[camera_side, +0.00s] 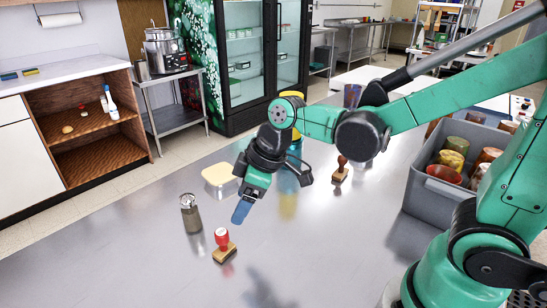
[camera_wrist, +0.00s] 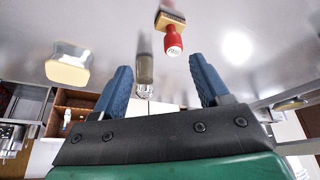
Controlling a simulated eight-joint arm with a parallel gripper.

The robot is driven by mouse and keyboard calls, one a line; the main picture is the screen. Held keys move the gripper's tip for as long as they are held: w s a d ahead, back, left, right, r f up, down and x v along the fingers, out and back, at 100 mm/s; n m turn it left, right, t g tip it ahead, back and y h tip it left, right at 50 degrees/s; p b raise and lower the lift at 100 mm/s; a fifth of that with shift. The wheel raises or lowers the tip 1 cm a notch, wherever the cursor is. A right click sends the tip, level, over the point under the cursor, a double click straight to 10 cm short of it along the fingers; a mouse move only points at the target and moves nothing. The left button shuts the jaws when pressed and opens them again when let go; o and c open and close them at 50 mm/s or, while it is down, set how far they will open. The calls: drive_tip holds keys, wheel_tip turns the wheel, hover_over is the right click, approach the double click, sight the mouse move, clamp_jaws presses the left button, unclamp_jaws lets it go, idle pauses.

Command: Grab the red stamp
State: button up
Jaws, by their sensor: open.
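The red stamp (camera_side: 222,237) stands upright on the metal table, with a red handle on a wooden block. In the wrist view, the red stamp (camera_wrist: 173,40) lies beyond the fingertips, a little right of the middle between them. My gripper (camera_side: 241,212) is above the table, just up and right of the stamp in the side view, and apart from it. In the wrist view, my gripper (camera_wrist: 162,76) has its two blue fingers wide apart with nothing held. A second stamp (camera_side: 340,171) with a darker brown-red handle stands farther back.
A metal-topped shaker (camera_side: 191,213) stands close to the stamp; it also shows in the wrist view (camera_wrist: 145,67). A pale yellow-lidded container (camera_side: 219,175) is behind it. A grey bin (camera_side: 430,202) of cups and bowls stands right. The table's front left is clear.

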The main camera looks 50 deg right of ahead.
sight(223, 231)
drive_tip(key=shift+w+a+f+n+g+y, duration=0.15)
drive_tip(key=shift+w+a+f+n+g, duration=0.15)
drive_tip(key=shift+a+f+n, duration=0.3)
drive_tip(key=shift+w+a+f+n+g+y, duration=0.2)
drive_tip(key=shift+a+f+n+g, duration=0.1)
drive_tip(key=shift+a+f+n, duration=0.25)
drive_tip(key=shift+x, duration=2.75)
drive_tip(key=shift+d, duration=0.1)
clamp_jaws()
